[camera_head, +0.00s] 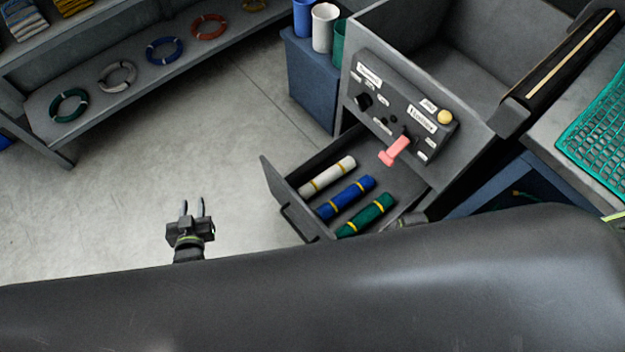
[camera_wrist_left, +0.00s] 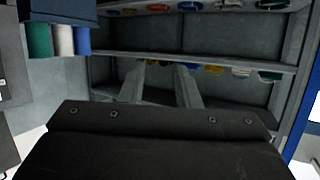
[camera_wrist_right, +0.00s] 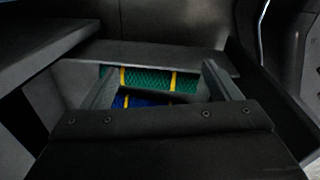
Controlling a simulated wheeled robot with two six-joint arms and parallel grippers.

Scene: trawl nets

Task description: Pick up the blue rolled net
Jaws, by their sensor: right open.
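The blue rolled net (camera_head: 345,198) with yellow bands lies in the open drawer (camera_head: 268,182), between a white roll (camera_head: 327,177) and a green roll (camera_head: 366,215). In the right wrist view a strip of the blue net (camera_wrist_right: 146,101) shows below the green roll (camera_wrist_right: 150,80), partly hidden by a grey edge. My right gripper (camera_wrist_right: 162,72) is open and empty, its fingers on either side of the rolls in that picture. My left gripper (camera_head: 193,208) is open and empty over the floor, left of the drawer; its spread fingers also show in the left wrist view (camera_wrist_left: 160,72).
A control panel (camera_head: 403,105) with a pink lever (camera_head: 395,150) stands above the drawer. A blue cabinet (camera_head: 308,80) with cups is behind it. A shelf (camera_head: 100,130) with rope rings runs along the upper left. The floor left of the drawer is clear.

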